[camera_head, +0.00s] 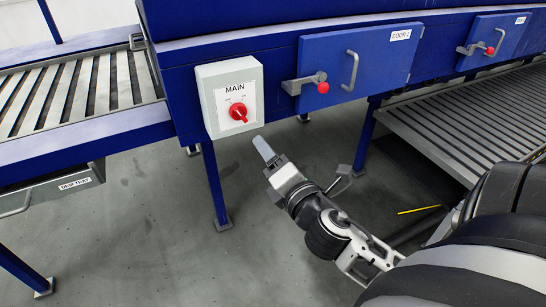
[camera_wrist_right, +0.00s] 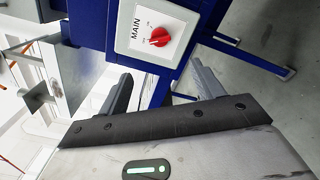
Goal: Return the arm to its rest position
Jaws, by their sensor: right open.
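My right gripper (camera_head: 264,149) reaches in from the lower right in the head view, just below and right of the grey switch box marked MAIN (camera_head: 212,84). In the right wrist view its two fingers (camera_wrist_right: 160,73) stand well apart with nothing between them. The red rotary knob (camera_head: 238,112) on the box is clear of the fingers. It also shows beyond the fingertips in the right wrist view (camera_wrist_right: 160,36). The exact setting of the knob is too small to read. My left gripper is in neither view.
A blue panel marked DOOR 1 (camera_head: 370,62) has a grey latch with a red knob (camera_head: 323,87). A second door (camera_head: 495,40) is farther right. A slatted conveyor (camera_head: 75,92) and a drip tray drawer (camera_head: 60,186) are at left. Blue legs (camera_head: 214,185) stand on open grey floor.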

